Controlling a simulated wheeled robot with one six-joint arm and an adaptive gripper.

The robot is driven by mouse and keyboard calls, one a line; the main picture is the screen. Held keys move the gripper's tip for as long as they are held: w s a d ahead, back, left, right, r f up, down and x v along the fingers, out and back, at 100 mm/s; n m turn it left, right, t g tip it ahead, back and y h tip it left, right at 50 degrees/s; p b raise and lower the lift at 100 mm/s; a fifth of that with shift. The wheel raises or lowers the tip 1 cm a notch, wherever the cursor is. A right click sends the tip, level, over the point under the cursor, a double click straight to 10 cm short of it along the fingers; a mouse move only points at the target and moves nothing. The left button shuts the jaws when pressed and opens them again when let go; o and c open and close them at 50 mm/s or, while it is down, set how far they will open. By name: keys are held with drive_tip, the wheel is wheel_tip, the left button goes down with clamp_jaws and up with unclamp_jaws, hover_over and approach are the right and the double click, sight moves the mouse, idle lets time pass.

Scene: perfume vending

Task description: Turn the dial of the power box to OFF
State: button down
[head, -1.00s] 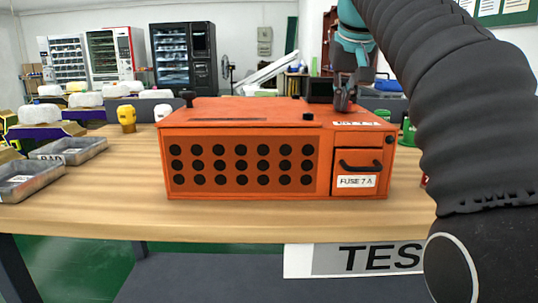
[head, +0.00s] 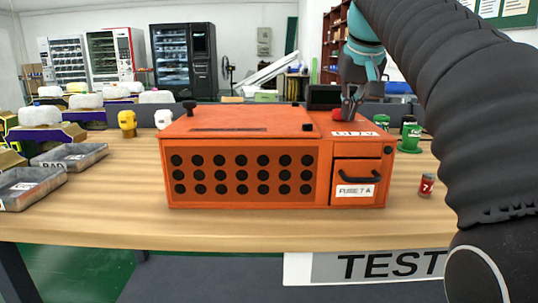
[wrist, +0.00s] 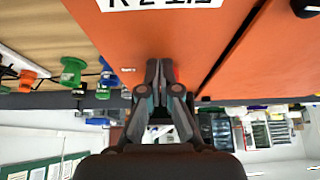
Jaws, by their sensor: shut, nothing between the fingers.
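The power box (head: 240,190) is a large orange case on the wooden table. A small red part (head: 337,114), perhaps the dial, shows on its top at the back right, just left of my fingertips. It is mostly hidden, so its setting cannot be read. My gripper (head: 348,119) points down over that corner, fingers together and empty. In the wrist view my shut fingers (wrist: 158,66) lie over the orange top (wrist: 150,40), with a bit of red (wrist: 177,74) behind them. I cannot tell whether they touch it.
A drawer front labelled FUSE 7 A (head: 357,182) is at the box's front right. A red can (head: 426,185) and green parts (head: 410,137) stand to the right. Grey metal trays (head: 66,157) lie at the left. The table in front of the box is clear.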

drive_tip(key=shift+w+d+p, duration=0.15)
drive_tip(key=shift+d+p, duration=0.15)
drive_tip(key=shift+d, duration=0.25)
idle(0.4)
drive_tip(key=shift+s+d+r, duration=0.15)
drive_tip(key=shift+s, duration=0.25)
drive_tip(key=shift+r, duration=2.85)
drive_tip(key=shift+a+f, duration=0.3)
drive_tip(key=shift+a, duration=0.25)
drive_tip(key=shift+a+f, duration=0.25)
drive_tip(key=shift+a, duration=0.3)
drive_tip(key=shift+w+f+b, duration=0.1)
drive_tip(key=shift+f+b, duration=1.4)
drive_tip(key=shift+f, duration=0.95)
